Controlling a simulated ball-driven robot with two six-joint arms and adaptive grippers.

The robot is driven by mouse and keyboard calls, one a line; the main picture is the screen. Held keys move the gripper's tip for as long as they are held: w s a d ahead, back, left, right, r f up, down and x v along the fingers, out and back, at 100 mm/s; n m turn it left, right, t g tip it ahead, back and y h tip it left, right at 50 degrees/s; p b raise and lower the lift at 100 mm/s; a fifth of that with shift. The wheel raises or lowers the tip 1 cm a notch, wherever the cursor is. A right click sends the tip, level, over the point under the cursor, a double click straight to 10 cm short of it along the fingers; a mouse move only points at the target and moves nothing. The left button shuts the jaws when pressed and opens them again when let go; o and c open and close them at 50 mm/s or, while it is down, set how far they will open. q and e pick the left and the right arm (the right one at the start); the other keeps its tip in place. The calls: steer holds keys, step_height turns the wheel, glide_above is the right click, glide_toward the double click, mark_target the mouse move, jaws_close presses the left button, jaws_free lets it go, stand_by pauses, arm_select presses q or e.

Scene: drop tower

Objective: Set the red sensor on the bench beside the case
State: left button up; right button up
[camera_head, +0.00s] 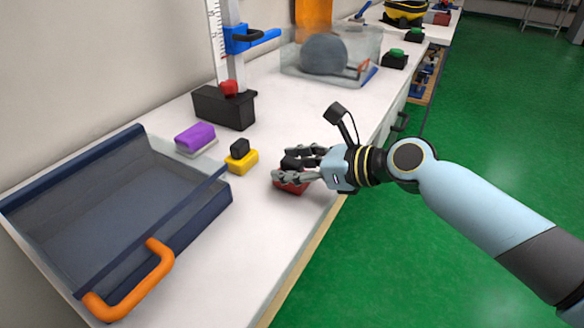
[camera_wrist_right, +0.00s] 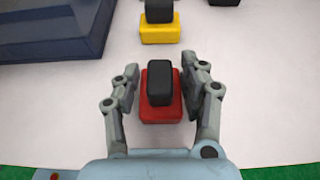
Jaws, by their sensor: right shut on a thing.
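The red sensor (camera_head: 291,187), a red block with a black knob on top, is at the bench's front edge in the head view. It shows upright in the right wrist view (camera_wrist_right: 161,108), between the fingers. My right gripper (camera_wrist_right: 160,95) is shut on the red sensor; its fingers partly hide it in the head view (camera_head: 300,170). Whether the sensor touches the bench (camera_head: 262,222) is hard to tell. The case (camera_head: 205,222), dark blue with clear walls and an orange handle, stands to the left. My left gripper is not in view.
A purple-topped block (camera_head: 195,137) and a black stand (camera_head: 225,107) with a ruler column are behind. Bare bench lies right of the case.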

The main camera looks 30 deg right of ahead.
steer(key=shift+f, duration=0.1)
steer(key=o, duration=1.2)
steer(key=shift+o, duration=0.2)
